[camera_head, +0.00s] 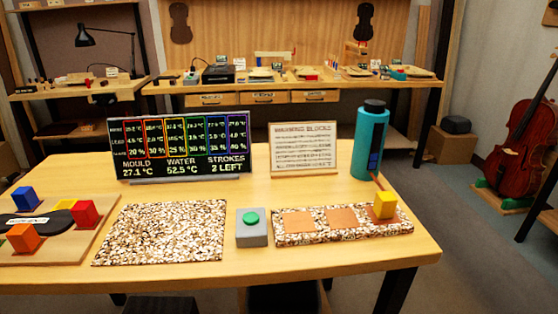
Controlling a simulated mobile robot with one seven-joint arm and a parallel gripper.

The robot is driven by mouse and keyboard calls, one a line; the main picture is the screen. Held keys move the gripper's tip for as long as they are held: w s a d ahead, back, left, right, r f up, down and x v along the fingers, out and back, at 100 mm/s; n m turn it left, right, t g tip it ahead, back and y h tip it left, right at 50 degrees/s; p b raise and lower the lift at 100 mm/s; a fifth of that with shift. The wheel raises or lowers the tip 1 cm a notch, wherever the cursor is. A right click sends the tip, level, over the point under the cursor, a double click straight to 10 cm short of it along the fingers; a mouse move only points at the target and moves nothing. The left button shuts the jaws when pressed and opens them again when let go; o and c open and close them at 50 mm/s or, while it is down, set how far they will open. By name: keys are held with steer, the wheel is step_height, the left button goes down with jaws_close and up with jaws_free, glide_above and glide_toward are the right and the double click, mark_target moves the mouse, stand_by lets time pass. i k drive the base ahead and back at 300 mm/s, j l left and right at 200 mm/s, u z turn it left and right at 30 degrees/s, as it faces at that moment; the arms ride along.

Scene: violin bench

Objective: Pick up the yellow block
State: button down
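A yellow block (384,205) stands at the right end of a long speckled strip (300,238), near the right side of the front table. Two flat orange squares (341,217) show on the strip to its left. A thin brown stick-like thing (377,181) shows just behind the block, below the teal bottle. A flat yellow patch (63,205) also shows on the wooden board at the far left, partly hidden by a red block (84,214). My gripper is not in view.
A tall teal bottle (369,142) stands close behind the yellow block. A grey box with a green button (251,227) sits left of the strip, beside a speckled mat (162,233). A display screen (181,146) and white sign (303,149) stand behind. Blue (25,199) and orange (23,238) blocks are left.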

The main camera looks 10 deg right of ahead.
mark_target(385, 202)
steer(key=i+j+z, duration=0.1)
steer(key=z, duration=0.25)
steer(key=i+j+z, duration=0.3)
steer(key=k+l, duration=0.1)
